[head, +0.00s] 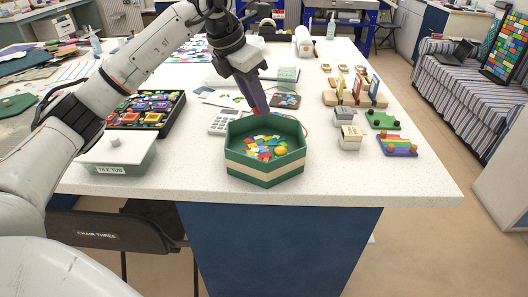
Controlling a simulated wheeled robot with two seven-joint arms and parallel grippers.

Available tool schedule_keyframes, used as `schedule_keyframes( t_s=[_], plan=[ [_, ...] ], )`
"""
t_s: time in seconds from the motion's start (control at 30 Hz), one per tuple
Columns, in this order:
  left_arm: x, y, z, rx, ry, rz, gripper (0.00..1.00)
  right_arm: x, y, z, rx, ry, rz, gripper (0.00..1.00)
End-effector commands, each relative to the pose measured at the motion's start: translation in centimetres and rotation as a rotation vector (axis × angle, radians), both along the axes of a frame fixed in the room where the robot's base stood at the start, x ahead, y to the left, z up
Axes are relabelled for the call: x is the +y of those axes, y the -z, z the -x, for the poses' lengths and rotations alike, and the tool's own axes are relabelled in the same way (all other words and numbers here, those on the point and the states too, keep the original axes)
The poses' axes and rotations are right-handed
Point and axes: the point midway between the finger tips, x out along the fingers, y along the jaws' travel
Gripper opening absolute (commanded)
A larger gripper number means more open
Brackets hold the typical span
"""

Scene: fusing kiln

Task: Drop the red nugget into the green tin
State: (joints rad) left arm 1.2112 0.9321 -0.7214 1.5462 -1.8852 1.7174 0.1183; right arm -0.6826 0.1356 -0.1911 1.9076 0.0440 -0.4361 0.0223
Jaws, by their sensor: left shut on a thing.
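The green tin (262,176) is a six-sided open box with a cream band, standing near the front edge of the white table. Colourful glass bits and a yellow round piece (280,151) lie inside it. My left gripper (258,110) points down above the tin's back rim. It is shut on a small reddish thing at its fingertips, which I take to be the red nugget (255,112); the fingers hide most of it. My right gripper is out of view.
A lidded tile tub (118,162) and a black tray of coloured pieces (147,112) stand left of the tin. A calculator (221,123) lies behind it. Small white-and-grey containers (350,138) and a rainbow piece (398,146) are to the right. The front right tabletop is clear.

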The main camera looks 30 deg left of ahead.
Motion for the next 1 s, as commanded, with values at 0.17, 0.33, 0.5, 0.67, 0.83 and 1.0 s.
schedule_keyframes(
  t_s=[0.17,0.33,0.5,0.67,0.83,1.0],
  plan=[
    [0.0,-0.1,0.0,-0.001,0.001,0.0,0.28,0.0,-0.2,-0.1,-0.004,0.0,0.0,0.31],
    [0.0,-0.1,0.0,0.0,0.001,0.0,0.46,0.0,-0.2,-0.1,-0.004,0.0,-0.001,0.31],
    [0.0,-0.1,0.0,0.0,0.0,0.0,0.46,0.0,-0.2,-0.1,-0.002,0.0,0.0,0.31],
    [0.1,-0.8,0.2,-0.003,0.0,0.0,0.46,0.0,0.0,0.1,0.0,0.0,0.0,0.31],
    [0.4,-3.6,1.2,-0.006,-0.001,0.0,0.46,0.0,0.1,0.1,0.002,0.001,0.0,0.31],
    [0.8,-6.7,2.5,-0.005,0.0,0.001,0.46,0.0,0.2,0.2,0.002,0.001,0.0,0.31]
  ],
)
